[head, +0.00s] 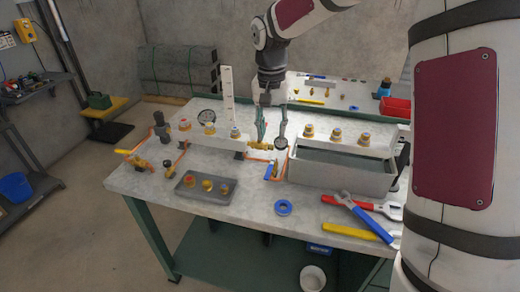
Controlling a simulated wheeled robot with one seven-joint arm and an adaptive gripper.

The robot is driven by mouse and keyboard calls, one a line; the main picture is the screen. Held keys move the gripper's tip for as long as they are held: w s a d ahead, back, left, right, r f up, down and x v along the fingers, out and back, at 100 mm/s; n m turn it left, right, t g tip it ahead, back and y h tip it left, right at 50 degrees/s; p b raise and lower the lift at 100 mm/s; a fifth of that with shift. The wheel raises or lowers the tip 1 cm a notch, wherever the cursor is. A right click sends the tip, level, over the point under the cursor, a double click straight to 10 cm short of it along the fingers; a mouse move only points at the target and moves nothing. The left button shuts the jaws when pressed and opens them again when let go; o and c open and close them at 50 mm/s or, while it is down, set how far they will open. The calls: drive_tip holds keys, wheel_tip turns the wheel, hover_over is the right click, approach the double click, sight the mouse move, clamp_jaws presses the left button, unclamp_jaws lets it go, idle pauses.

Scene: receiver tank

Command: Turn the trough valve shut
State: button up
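The grey stone-like trough (342,180) stands on the right part of the worktable, with dark contents inside. A small brass valve (261,146) sits left of the trough's left end, on the pipe line; it is likely the trough valve. Its handle position is too small to tell. My gripper (272,138) points down from above at this brass fitting. Its two fingers look spread apart, one at each side of the fitting's upper right. I cannot tell whether they touch it.
The worktable (150,184) carries a grey tray (205,188) with brass parts, a blue ring (284,207), and red and blue wrenches (357,212) at front right. A pressure gauge (207,115) and upright white scale (227,85) stand behind left. The front middle is mostly clear.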

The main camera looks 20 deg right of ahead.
sight(268, 172)
drive_tip(key=shift+m, duration=0.3)
drive_tip(key=f, duration=0.5)
drive_tip(key=w+f+p, duration=0.1)
drive_tip(key=f, duration=0.4)
drive_tip(key=f+p, duration=0.1)
drive_tip(key=f, duration=0.4)
drive_tip(key=shift+w, duration=0.3)
clamp_jaws()
